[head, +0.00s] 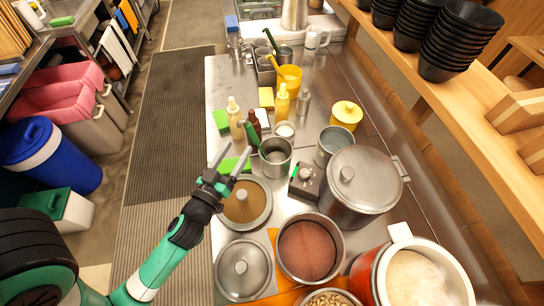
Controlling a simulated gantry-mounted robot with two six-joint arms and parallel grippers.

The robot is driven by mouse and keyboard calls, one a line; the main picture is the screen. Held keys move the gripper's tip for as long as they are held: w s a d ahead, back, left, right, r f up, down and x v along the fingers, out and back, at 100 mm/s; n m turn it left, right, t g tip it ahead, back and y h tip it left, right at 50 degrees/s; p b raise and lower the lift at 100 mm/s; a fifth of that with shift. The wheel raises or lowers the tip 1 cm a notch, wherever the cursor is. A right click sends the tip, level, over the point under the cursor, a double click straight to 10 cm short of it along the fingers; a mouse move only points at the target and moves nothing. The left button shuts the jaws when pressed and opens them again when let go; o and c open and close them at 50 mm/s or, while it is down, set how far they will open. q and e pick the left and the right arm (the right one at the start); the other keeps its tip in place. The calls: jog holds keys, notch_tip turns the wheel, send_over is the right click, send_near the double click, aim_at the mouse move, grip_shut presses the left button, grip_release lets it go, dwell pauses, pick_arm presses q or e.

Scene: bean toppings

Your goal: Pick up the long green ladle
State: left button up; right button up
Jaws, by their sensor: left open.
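A green ladle handle (251,134) leans up and to the left out of a small metal pot (276,162); its lower end is hidden inside. Another dark green handle (270,40) sticks up from the metal containers at the back. I cannot tell for certain which is the long one. My left gripper (231,158) is open and empty, with its fingers pointing up the picture. In the picture it is left of the small pot and just below the nearer green handle, apart from it. My right gripper is not in view.
Lidded pots (243,271) and a large lidded pot (360,183) crowd the counter's near half. Squeeze bottles (235,115) stand behind the left gripper. A green block (221,121) lies at the counter's left edge. A wooden shelf (455,110) with black bowls runs along the right.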

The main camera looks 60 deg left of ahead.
pick_arm(q)
jog(key=p+x, duration=0.4)
jog(key=x, duration=0.7)
jog(key=shift+w+a+r+p, duration=0.15)
jog(key=shift+w+r+p, duration=0.15)
jog(key=shift+w+r, duration=0.15)
jog(key=shift+s, duration=0.1)
grip_shut()
